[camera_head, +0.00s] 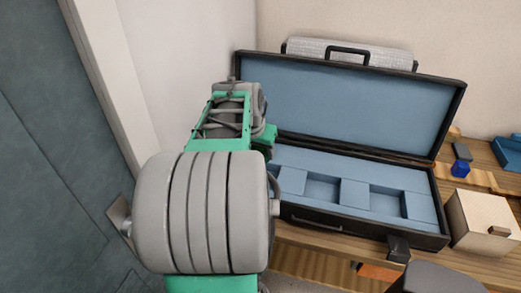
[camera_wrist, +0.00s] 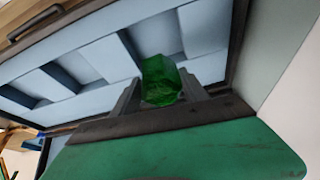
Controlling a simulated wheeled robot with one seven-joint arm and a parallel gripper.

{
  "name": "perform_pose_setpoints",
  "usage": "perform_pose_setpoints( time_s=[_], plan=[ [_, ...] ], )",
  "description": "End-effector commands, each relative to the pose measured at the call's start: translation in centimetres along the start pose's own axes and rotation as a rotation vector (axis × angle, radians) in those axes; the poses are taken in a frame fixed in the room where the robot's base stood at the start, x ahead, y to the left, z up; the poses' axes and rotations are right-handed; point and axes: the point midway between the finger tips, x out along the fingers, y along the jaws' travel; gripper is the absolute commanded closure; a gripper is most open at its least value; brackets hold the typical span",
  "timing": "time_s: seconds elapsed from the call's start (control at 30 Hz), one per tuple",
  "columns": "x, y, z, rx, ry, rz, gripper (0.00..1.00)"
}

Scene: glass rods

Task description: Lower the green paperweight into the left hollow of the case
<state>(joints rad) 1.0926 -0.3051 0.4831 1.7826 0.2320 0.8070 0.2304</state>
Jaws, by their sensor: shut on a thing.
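The open case (camera_head: 440,241) stands on the wooden table with its lid raised and a light blue padded inside. Two hollows show in the head view, a middle one (camera_head: 319,189) and a right one (camera_head: 388,202). My arm covers the case's left end there. In the wrist view the green paperweight (camera_wrist: 162,76) is a faceted, see-through green block. My gripper (camera_wrist: 160,88) is shut on it, one grey finger at each side. The paperweight overlaps a hollow (camera_wrist: 152,38) at that end of the case. Its height above the padding is unclear.
A grey case (camera_head: 390,57) with a black handle stands behind the lid. At right are a small wooden box (camera_head: 480,222), a blue block (camera_head: 460,169), a grey block (camera_head: 462,151) and a larger blue item (camera_head: 510,153). A wall is close on the left.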

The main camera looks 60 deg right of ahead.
Motion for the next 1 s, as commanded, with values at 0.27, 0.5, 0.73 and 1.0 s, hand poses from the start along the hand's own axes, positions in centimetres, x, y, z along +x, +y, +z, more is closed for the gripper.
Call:
perform_pose_setpoints(
  time_s=[0.27,0.5,0.73,1.0],
  plan=[
    [0.3,0.0,0.1,0.0,0.001,-0.001,1.0],
    [1.7,0.0,0.7,0.0,0.001,0.0,1.0],
    [2.9,0.0,1.2,0.0,0.001,-0.001,1.0],
    [4.4,0.0,1.8,0.0,0.002,-0.001,1.0]
  ],
)
